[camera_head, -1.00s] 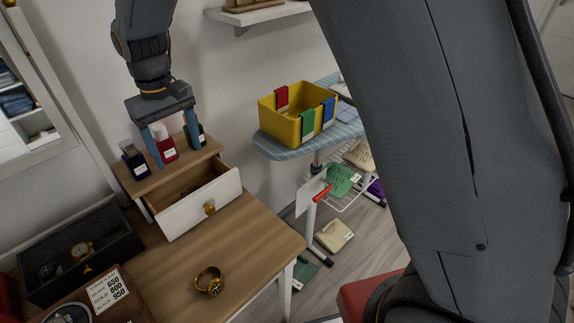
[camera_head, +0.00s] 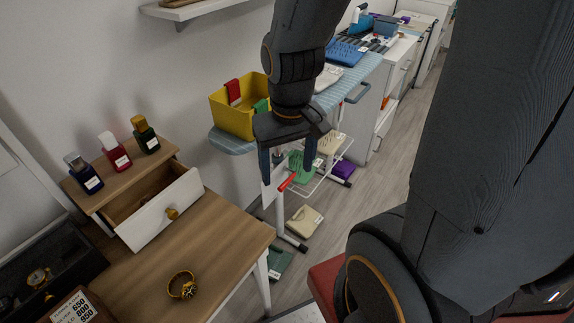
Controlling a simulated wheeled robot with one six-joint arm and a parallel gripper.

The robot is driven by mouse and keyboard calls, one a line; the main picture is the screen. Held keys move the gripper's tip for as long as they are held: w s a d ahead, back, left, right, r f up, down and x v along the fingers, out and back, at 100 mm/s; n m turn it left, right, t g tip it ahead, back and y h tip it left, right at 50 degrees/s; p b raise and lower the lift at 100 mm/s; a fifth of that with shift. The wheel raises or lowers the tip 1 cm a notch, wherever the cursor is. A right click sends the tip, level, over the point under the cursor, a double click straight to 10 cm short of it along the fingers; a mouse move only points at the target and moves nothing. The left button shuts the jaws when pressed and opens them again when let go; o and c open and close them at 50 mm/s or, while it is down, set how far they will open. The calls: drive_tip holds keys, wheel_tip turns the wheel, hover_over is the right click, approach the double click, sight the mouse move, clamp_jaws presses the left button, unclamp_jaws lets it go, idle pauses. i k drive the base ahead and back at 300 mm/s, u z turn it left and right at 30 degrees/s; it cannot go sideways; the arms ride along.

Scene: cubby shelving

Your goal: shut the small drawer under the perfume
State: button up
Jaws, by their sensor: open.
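The small drawer (camera_head: 160,211) has a white front with a gold knob (camera_head: 172,213) and is pulled open from a small wooden unit (camera_head: 120,182) on the table. Several perfume bottles stand on the unit's top: a blue one (camera_head: 83,174), a red one (camera_head: 114,151) and a dark green one (camera_head: 145,135). My gripper (camera_head: 288,182) is open and empty, pointing down. In the picture it is to the right of the drawer, in front of the ironing board, apart from the drawer front.
A gold watch (camera_head: 182,286) lies on the wooden table (camera_head: 225,240) in front of the drawer. A dark watch box (camera_head: 60,262) and a price sign (camera_head: 80,308) are at the left. A yellow bin (camera_head: 232,118) stands on the ironing board (camera_head: 230,143).

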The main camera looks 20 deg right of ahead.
sight(179, 185)
drive_tip(key=u, duration=1.15)
drive_tip(key=k, duration=0.35)
drive_tip(key=z, duration=0.65)
